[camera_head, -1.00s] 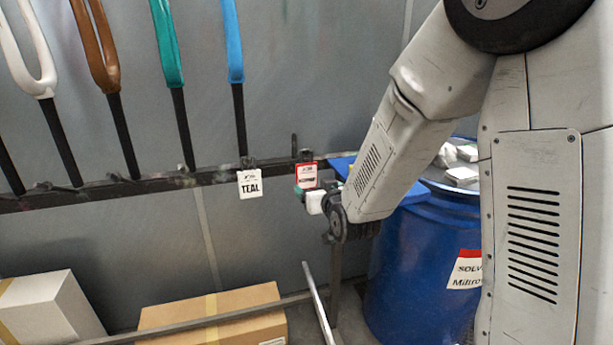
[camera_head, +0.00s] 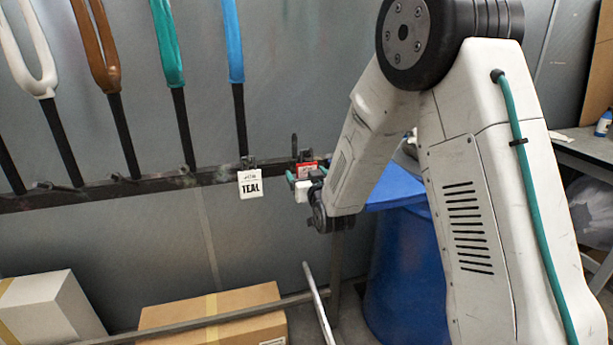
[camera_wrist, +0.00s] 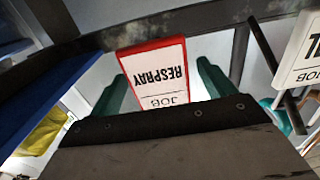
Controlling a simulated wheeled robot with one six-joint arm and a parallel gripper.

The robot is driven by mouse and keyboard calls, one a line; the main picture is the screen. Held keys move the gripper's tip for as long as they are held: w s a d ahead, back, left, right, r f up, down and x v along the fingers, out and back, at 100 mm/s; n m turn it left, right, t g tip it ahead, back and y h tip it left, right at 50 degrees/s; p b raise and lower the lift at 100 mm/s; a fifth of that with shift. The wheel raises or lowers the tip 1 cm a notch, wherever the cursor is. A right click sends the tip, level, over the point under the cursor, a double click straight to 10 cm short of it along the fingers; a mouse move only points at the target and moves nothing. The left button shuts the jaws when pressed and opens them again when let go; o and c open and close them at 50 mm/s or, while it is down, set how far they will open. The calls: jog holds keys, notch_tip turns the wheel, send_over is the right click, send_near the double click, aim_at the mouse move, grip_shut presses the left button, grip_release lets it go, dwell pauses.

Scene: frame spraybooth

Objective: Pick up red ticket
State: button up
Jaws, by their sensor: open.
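The red ticket (camera_wrist: 156,75) is a white card with a red border that reads "JOB RESPRAY", upside down in the wrist view. It hangs at the dark rail, and only its upper part (camera_head: 305,170) shows in the head view, behind my gripper. My gripper (camera_head: 301,180) is open, with its teal fingers in front of the ticket. In the wrist view the teal fingers of my gripper (camera_wrist: 165,88) stand on either side of the ticket's lower part. I cannot tell whether they touch it.
A white TEAL ticket (camera_head: 250,184) hangs just left on the same rail (camera_head: 210,177). A blue lid or board (camera_head: 395,192) over a blue drum (camera_head: 400,262) stands close on the right. Painted frames hang above the rail. Cardboard boxes (camera_head: 220,315) lie below.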

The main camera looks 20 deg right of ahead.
jog(key=c, duration=1.1)
jog(key=shift+o, duration=0.2)
jog(key=s+r, duration=0.8)
jog(key=s, duration=0.6)
